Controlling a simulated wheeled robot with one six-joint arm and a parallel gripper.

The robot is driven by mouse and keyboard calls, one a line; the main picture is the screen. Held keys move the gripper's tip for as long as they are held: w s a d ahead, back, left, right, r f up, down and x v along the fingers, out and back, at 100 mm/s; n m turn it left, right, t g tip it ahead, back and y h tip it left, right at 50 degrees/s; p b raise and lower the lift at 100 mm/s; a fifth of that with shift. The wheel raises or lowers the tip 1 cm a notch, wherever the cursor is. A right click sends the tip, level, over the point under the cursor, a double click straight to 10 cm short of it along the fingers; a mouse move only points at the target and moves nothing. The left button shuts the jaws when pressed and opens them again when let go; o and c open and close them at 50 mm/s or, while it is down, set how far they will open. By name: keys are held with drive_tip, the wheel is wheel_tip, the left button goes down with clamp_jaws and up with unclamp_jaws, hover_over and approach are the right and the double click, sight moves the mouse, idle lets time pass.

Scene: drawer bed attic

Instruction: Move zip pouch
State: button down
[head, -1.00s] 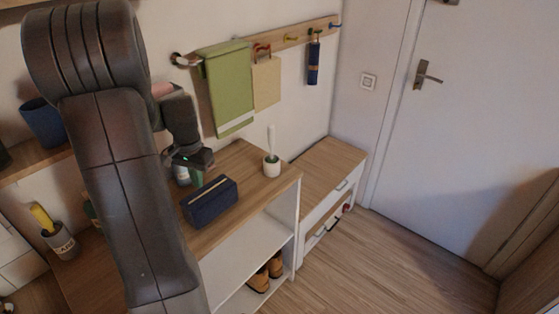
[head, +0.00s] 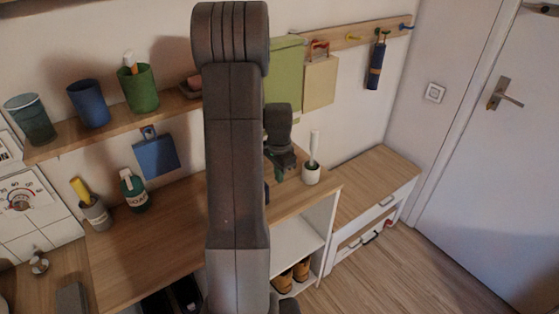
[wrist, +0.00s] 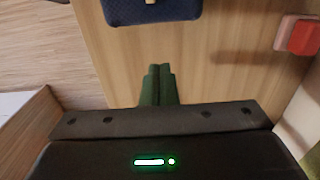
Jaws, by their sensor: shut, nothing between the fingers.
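The zip pouch is a dark navy pouch (wrist: 150,12) with a light zip line, lying on the wooden top (wrist: 205,75). It shows at the top edge of the wrist view, partly cut off. In the head view my arm hides nearly all of it, leaving a thin blue sliver (head: 267,193). My gripper (wrist: 160,72) is shut and empty, its dark green fingertips together over the wood, apart from the pouch. In the head view my gripper (head: 284,168) is above the wooden top, left of the white brush holder (head: 311,174).
A soap bottle (head: 133,192) and a grey cup (head: 96,214) stand on the left of the counter. Cups line the wall shelf (head: 60,146). A lower bench (head: 372,178) stands right of the cabinet. A red block (wrist: 298,35) shows in the wrist view.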

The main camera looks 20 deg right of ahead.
drive_tip(key=a, duration=0.1)
drive_tip(key=s+a+p, duration=0.1)
drive_tip(key=a, duration=0.1)
drive_tip(key=shift+f, duration=0.2)
drive_tip(key=shift+s+a+f, duration=0.1)
drive_tip(key=shift+s+a, duration=0.05)
drive_tip(key=shift+a, duration=0.25)
drive_tip(key=shift+s+a, duration=0.1)
drive_tip(key=shift+a, duration=0.2)
drive_tip(key=s+a+b, duration=0.1)
drive_tip(key=s+a, duration=0.1)
drive_tip(key=a, duration=0.3)
drive_tip(key=s+a+b, duration=0.1)
drive_tip(key=s+a, duration=0.1)
drive_tip(key=a, duration=0.4)
drive_tip(key=s+a+b, duration=0.1)
drive_tip(key=s+a, duration=0.1)
drive_tip(key=a, duration=0.4)
drive_tip(key=shift+s, duration=0.15)
drive_tip(key=shift+d, duration=0.2)
drive_tip(key=shift+d, duration=0.35)
drive_tip(key=d, duration=0.1)
drive_tip(key=w+d, duration=0.1)
drive_tip(key=d, duration=0.1)
drive_tip(key=shift+w, duration=0.2)
wheel_tip(320, 180, up, 10)
drive_tip(key=shift+a, duration=0.1)
